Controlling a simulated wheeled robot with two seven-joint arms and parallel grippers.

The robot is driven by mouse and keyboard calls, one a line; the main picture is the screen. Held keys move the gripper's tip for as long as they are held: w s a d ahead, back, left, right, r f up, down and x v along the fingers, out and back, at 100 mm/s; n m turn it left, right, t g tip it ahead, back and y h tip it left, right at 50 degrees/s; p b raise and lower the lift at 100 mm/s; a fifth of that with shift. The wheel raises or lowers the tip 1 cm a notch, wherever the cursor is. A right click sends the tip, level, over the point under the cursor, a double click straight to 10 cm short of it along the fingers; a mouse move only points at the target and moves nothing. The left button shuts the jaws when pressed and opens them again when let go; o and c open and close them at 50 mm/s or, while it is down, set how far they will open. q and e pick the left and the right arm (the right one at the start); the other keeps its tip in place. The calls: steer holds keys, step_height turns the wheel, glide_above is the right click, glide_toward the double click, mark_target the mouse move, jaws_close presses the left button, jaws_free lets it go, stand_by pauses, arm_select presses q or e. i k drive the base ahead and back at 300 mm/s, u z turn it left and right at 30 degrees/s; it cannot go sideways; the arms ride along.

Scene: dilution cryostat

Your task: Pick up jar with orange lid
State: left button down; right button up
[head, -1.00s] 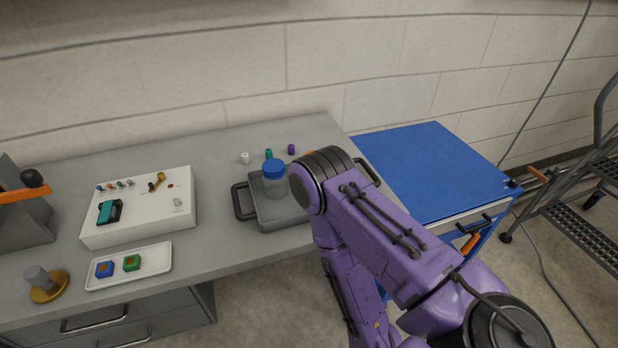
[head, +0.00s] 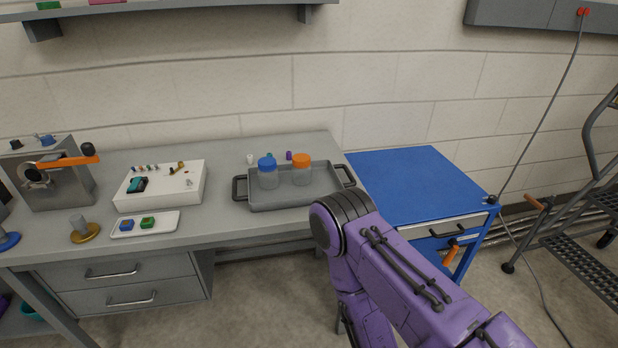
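The jar with an orange lid (head: 301,170) stands upright in a grey tray (head: 262,203) on the grey bench. Its body is clear. A clear jar with a blue lid (head: 267,173) stands beside it on the left, in the same tray. My purple right arm is in front of the bench, with its elbow just below the tray's right side. Neither of my grippers shows in the head view.
Small white and purple pieces (head: 289,155) stand behind the tray. A white box (head: 160,187) and a white dish (head: 170,225) lie to the left on the bench. A blue cabinet (head: 415,185) stands at the right. A shelf (head: 180,12) hangs above.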

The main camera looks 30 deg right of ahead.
mark_target(300, 176)
steer(key=z, duration=1)
steer(key=i, duration=1)
steer(key=u, duration=0.25)
steer(key=k, duration=0.35)
steer(key=z, duration=0.65)
